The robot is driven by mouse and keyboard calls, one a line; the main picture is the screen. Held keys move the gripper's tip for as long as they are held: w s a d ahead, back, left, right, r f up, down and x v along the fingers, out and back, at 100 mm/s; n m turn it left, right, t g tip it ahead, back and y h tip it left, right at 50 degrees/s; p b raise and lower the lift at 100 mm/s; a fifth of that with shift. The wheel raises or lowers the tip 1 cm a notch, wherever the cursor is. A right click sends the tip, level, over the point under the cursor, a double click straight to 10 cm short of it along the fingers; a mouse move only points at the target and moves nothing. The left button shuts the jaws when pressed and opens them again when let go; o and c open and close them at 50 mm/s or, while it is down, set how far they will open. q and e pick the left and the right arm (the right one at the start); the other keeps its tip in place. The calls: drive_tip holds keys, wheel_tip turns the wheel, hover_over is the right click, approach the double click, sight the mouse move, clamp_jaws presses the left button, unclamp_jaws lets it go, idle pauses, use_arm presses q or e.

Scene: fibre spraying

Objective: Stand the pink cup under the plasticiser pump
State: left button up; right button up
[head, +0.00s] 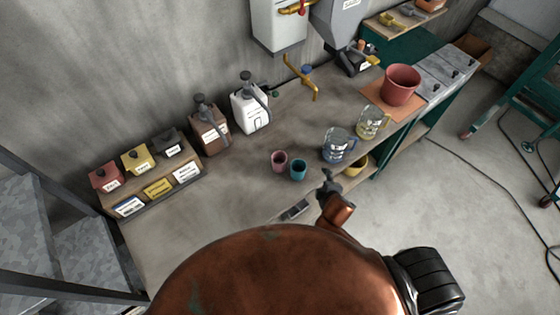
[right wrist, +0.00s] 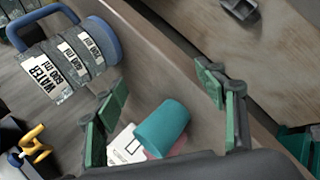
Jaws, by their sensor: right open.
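The pink cup (head: 279,161) stands upright on the table, just left of the teal cup (head: 298,170). In the right wrist view the teal cup (right wrist: 161,128) hides most of the pink one. Two pump bottles stand near the wall, one brown (head: 212,136) and one white (head: 250,112); I cannot read which holds plasticiser. My right gripper (head: 328,184) is near the table's front edge, right of the cups. My left gripper is not in view.
A blue-handled jug (head: 338,145) and a yellow-handled jug (head: 371,122) stand right of the cups. A red bucket (head: 401,85) is farther right. A rack of small labelled boxes (head: 150,188) is at the left. The table left of the cups is clear.

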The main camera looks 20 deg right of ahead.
sight(275, 154)
drive_tip(key=w+a+r+n+t+y, duration=0.1)
drive_tip(key=w+a+r+n, duration=0.1)
drive_tip(key=n, duration=0.3)
drive_tip(key=w+a+r+n+t+y, duration=0.1)
drive_tip(key=w+a+r+n+t, duration=0.1)
drive_tip(key=a+r+n, duration=0.2)
drive_tip(key=w+a+r+n+t+y, duration=0.1)
drive_tip(key=w+a+r+n, duration=0.2)
drive_tip(key=n, duration=0.5)
drive_tip(key=shift+a+r+t+y, duration=0.4)
drive_tip(key=shift+r, duration=0.25)
drive_tip(key=w+a+f+n+y, duration=0.1)
drive_tip(key=w+f+n, duration=0.1)
drive_tip(key=n, duration=0.1)
drive_tip(key=w+a+f+n+y, duration=0.1)
drive_tip(key=w+f+n, duration=0.1)
drive_tip(key=n, duration=0.1)
drive_tip(key=w+a+f+n+y+p, duration=0.1)
drive_tip(key=f+n, duration=0.1)
drive_tip(key=n, duration=0.2)
drive_tip(key=shift+w+a+f+g, duration=0.2)
drive_tip(key=shift+w+a+g, duration=0.15)
drive_tip(key=shift+w+g, duration=0.05)
drive_tip(key=c, duration=1.2)
